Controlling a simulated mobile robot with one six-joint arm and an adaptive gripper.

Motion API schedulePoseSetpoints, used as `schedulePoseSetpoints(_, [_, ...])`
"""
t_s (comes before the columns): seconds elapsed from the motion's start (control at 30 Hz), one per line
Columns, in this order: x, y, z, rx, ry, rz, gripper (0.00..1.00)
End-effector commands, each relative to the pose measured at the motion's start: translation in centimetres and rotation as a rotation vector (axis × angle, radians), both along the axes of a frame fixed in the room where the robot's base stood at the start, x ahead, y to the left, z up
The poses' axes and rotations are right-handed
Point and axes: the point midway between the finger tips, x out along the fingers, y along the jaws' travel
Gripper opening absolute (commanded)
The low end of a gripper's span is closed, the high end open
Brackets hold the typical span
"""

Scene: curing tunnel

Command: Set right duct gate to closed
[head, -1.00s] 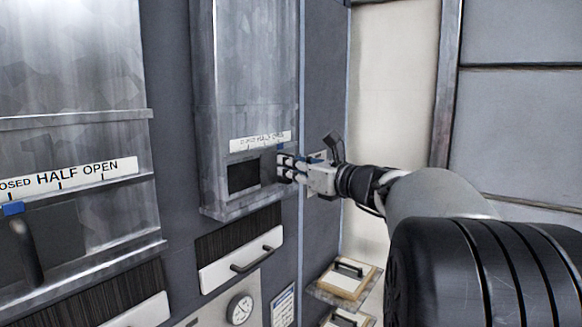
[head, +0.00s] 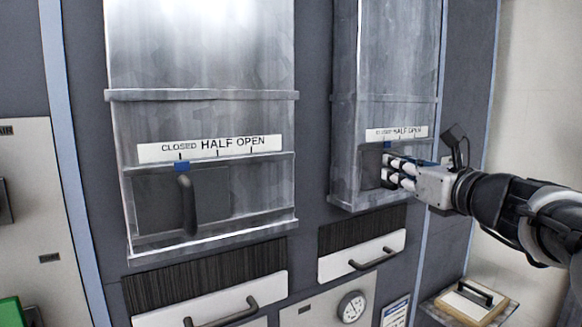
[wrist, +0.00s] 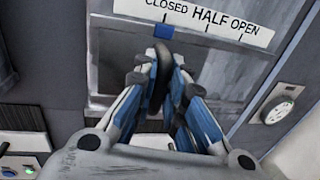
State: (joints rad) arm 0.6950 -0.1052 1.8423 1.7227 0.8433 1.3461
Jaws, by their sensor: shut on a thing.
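The right duct gate (head: 371,168) is a grey plate in the metal duct, under a white strip marked CLOSED, HALF, OPEN (head: 397,132). The strip also shows in the wrist view (wrist: 205,18). The gate's blue pointer (wrist: 162,32) is under the CLOSED mark. No dark opening shows beside the plate. My gripper (head: 388,171) is at the gate, coming from the right. In the wrist view its fingers (wrist: 172,75) are shut around the gate's dark upright handle (wrist: 179,52), which they partly hide.
A left duct gate (head: 213,195) with its own handle stands left, its blue pointer at CLOSED. Drawers with handles (head: 362,257) and a round gauge (head: 351,306) are below. A small handled panel (head: 470,300) juts out low on the right, under my arm.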

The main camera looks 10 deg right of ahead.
Motion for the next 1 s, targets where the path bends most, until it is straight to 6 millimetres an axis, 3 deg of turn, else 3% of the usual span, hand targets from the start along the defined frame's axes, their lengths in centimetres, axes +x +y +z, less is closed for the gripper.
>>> schedulePoseSetpoints(0.03, [0.0, 0.2, -0.1, 0.000, 0.002, 0.007, 0.00])
schedulePoseSetpoints(0.07, [0.0, 0.2, -0.1, 0.000, 0.003, 0.007, 0.12])
schedulePoseSetpoints(0.2, [0.0, 0.2, -0.1, 0.000, 0.002, 0.007, 0.21])
schedulePoseSetpoints(0.67, [0.0, 0.1, 0.2, -0.001, 0.001, 0.004, 0.21])
schedulePoseSetpoints(0.77, [0.0, 0.1, 1.1, -0.003, -0.001, 0.005, 0.21])
schedulePoseSetpoints(1.0, [0.1, 0.1, 5.7, -0.005, -0.002, 0.005, 0.21])
